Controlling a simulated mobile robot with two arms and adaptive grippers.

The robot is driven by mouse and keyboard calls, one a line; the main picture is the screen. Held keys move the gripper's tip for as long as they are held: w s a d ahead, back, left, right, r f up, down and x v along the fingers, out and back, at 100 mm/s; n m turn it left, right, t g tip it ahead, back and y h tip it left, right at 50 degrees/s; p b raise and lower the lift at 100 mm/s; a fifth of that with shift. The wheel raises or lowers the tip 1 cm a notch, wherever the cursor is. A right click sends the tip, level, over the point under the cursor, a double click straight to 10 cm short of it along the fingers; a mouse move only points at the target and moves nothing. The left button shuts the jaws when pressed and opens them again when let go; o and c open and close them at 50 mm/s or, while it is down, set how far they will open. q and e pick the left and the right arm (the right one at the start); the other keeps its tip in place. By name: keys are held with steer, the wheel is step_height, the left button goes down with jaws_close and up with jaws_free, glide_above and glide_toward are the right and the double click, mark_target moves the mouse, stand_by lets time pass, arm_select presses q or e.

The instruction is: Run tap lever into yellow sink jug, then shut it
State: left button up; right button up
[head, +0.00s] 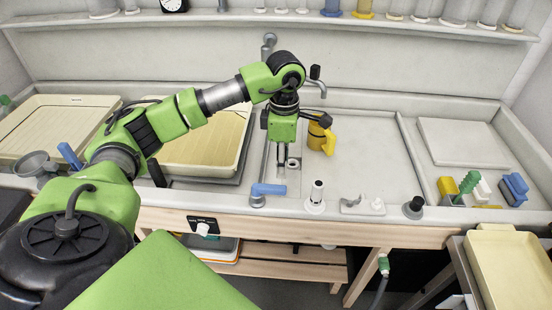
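The yellow jug (316,138) stands in the sink (365,165) with its handle to the right. The dark link beside my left wrist covers part of its top. The tap (321,88) is at the back of the sink, its curved spout above and behind the jug. Its black lever (315,72) stands up on top. I cannot make out any water. My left gripper (282,172) points down just left of the jug, apart from the tap lever. Its fingers look close together, but I cannot tell whether they are open or shut. My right gripper is out of view.
A blue-handled fitting (268,189) and a white-and-black post (316,195) stand on the front ledge. Cream trays (205,135) lie left of the sink. A white board (463,142) and brushes are at right. The sink floor right of the jug is clear.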

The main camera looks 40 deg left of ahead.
mark_target(282, 188)
arm_select(q)
steer(key=shift+f+b, duration=2.2)
steer(key=shift+f, duration=1.8)
steer(key=shift+r, duration=0.1)
steer(key=shift+d+f+b, duration=0.1)
steer(key=shift+f+b, duration=0.3)
steer(key=shift+f, duration=0.1)
steer(key=shift+f, duration=0.1)
